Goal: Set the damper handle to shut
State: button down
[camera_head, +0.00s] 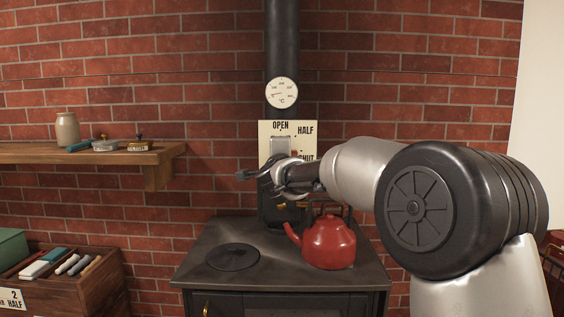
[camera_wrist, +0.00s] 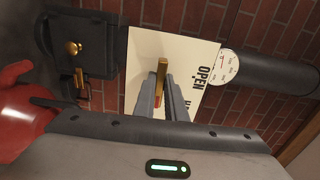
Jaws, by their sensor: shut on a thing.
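The damper plate (camera_head: 266,129) is a cream board on the stove pipe, lettered OPEN at the top, HALF at upper right and SHUT lower right, partly covered by my arm. In the wrist view the plate (camera_wrist: 140,45) appears turned sideways, with OPEN toward the gauge. The brass damper handle (camera_wrist: 162,65) stands between the fingers of my gripper (camera_wrist: 163,85), which is shut on it. In the head view my gripper (camera_head: 281,145) is in front of the plate below OPEN; the handle is mostly hidden there, so its exact setting is unclear.
A red kettle (camera_head: 329,243) sits on the black stove (camera_head: 215,275), close under my arm. A round gauge (camera_head: 282,93) is on the pipe above.

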dwell(0.4)
jog(key=c, duration=1.8)
grip_release()
jog(key=s+b, duration=0.2)
jog(key=s, duration=1.5)
jog(key=shift+s, duration=0.25)
